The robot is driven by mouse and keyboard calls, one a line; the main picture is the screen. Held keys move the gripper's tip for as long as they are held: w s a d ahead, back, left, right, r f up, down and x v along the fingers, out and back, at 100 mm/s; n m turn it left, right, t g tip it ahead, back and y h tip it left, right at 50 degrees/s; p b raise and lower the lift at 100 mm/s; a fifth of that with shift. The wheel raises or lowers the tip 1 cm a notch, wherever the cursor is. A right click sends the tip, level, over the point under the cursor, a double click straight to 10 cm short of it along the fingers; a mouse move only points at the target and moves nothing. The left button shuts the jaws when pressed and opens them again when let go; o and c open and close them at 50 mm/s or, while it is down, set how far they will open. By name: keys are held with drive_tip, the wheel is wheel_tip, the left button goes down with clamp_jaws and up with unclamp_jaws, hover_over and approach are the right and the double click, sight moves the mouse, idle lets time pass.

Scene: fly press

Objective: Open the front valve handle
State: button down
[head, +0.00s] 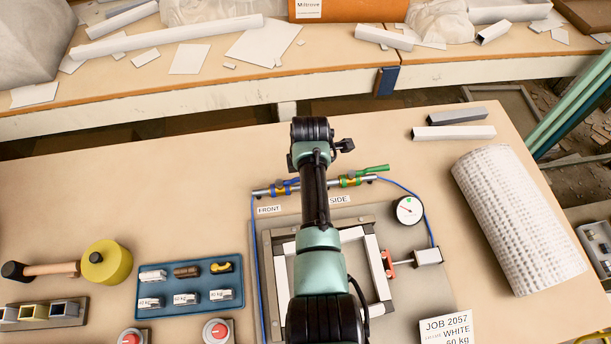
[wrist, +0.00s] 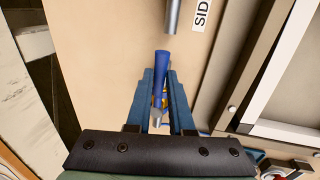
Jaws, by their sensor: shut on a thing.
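The front valve (head: 280,186) sits on a pipe above the FRONT label in the head view, just left of my arm. Its blue handle (wrist: 162,66) shows in the wrist view. My gripper (wrist: 161,78) is shut on this handle, with a blue finger along each side and the handle's end sticking out past the fingertips. A little yellow and a metal end show between the fingers. In the head view my arm hides the gripper and most of the handle.
The side valve with its green handle (head: 376,169) is right of my arm. A pressure gauge (head: 409,210) and a square frame (head: 372,262) lie nearby. A blue weight tray (head: 190,288) and a yellow mallet (head: 106,262) are left. The table's upper left is clear.

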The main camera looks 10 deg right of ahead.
drive_tip(key=shift+w+a+r, duration=0.1)
drive_tip(key=c, duration=0.8)
unclamp_jaws()
wheel_tip(320, 180, up, 13)
drive_tip(key=s, duration=0.2)
drive_tip(key=shift+s+f+p, duration=0.2)
drive_tip(key=shift+s+p, duration=0.1)
drive_tip(key=shift+p, duration=0.05)
